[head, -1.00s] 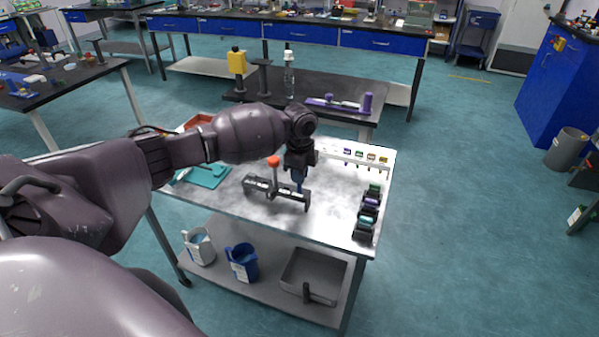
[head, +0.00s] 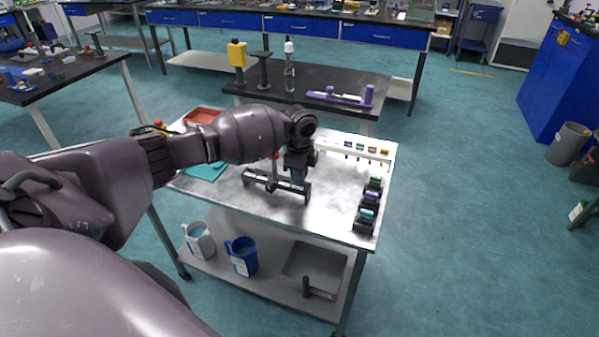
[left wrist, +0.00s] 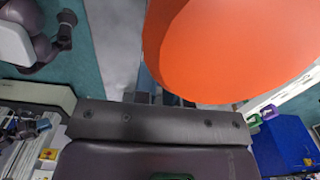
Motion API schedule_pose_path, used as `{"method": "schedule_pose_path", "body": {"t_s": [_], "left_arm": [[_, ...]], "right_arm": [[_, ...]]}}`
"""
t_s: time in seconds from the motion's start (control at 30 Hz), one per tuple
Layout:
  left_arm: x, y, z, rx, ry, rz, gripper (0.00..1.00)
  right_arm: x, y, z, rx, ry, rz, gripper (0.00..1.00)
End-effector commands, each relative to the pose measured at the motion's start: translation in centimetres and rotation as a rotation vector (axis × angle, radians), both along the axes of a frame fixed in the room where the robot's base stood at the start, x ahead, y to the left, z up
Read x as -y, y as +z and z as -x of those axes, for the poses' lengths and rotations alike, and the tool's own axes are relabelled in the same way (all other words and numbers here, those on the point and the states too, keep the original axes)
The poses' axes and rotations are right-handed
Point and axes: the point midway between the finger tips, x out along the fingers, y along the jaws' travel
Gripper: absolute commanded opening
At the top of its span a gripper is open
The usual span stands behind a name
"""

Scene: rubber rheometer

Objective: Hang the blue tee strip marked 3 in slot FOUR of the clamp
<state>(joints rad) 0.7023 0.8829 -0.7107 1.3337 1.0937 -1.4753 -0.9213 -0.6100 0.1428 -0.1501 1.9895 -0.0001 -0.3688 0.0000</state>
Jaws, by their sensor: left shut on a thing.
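My left gripper (head: 299,172) is over the dark clamp (head: 262,183) on the bench. It is shut on a blue strip (head: 299,179), which shows as a small blue patch just below the fingers, at the right part of the clamp bar. Its number is not readable. The clamp has an orange-red knob (head: 275,157), partly behind my wrist. This knob also fills the upper right of the left wrist view (left wrist: 225,45), very near the camera, and hides most of the clamp. The slots are too small to tell apart.
A white rack (head: 335,147) with several coloured tabs stands at the back right of the bench. Black holders (head: 364,226) with coloured pieces line the right edge. A teal mat (head: 206,170) and red tray (head: 203,115) lie left. The bench front is clear.

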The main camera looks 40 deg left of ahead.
Motion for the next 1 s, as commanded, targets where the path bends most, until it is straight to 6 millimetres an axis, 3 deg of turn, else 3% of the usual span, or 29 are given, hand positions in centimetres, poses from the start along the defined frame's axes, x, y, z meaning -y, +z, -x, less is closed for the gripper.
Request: {"method": "schedule_pose_path", "body": {"t_s": [0.67, 0.7, 0.87, 1.0], "left_arm": [[0.0, -1.3, 0.0, 0.0, 0.0, 0.0, 0.0], [0.0, -1.3, 0.0, 0.0, 0.0, 0.0, 0.13], [0.0, -1.2, 0.0, 0.0, 0.0, 0.0, 0.38], [0.0, -1.2, 0.0, 0.0, 0.0, 0.0, 0.41]], "right_arm": [[-0.2, -0.1, -0.8, 0.013, 0.006, 0.0, 0.41], [-0.2, -0.1, -0.8, 0.014, 0.006, 0.0, 0.41], [-0.2, -0.1, -0.8, 0.013, 0.005, 0.0, 0.41], [-0.1, -0.2, -0.6, 0.01, 0.004, 0.0, 0.41]]}}
